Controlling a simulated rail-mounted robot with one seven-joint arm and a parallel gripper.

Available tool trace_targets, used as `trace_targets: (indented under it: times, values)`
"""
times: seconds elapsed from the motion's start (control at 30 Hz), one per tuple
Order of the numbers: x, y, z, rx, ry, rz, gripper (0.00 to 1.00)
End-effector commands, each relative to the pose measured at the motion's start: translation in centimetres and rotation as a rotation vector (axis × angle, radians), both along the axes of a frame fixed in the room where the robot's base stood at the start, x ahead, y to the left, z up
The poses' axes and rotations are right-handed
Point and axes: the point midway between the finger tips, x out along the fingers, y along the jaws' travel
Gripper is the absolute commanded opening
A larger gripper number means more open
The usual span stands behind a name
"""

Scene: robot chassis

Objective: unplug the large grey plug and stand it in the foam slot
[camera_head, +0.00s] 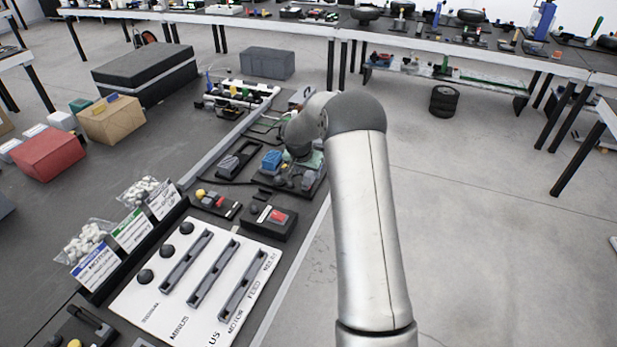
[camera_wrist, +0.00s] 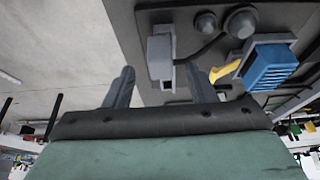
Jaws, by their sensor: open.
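In the wrist view a light grey block-shaped plug (camera_wrist: 161,54) sits on the dark board, with a dark cable running off to its right. My gripper (camera_wrist: 160,72) is open, with one finger to each side of the plug's near end. I see no contact with the plug. In the head view my gripper (camera_head: 299,177) is low over the board and partly hidden by my arm, and the plug cannot be made out there. A black piece with a long recess (camera_head: 238,160) lies left of my gripper; I cannot tell whether it is the foam slot.
A blue ribbed block (camera_wrist: 270,66) and a yellow part (camera_wrist: 229,70) lie right of the plug, below two round grey knobs (camera_wrist: 240,22). In the head view a black box with a red top (camera_head: 272,217) and a white slotted panel (camera_head: 200,280) are nearer. Open floor lies right.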

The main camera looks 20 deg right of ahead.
Motion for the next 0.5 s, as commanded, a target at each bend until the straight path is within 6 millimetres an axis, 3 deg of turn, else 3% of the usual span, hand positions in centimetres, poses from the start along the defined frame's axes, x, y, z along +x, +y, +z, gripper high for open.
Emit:
trace_targets:
  times: [0.17, 0.4, 0.5]
  values:
    - [0.5, -0.5, -1.7, 0.000, 0.000, 0.000, 0.51]
    - [0.6, -0.6, -1.9, 0.000, -0.001, 0.000, 0.51]
    - [0.6, -0.6, -1.9, 0.000, -0.001, 0.000, 0.26]
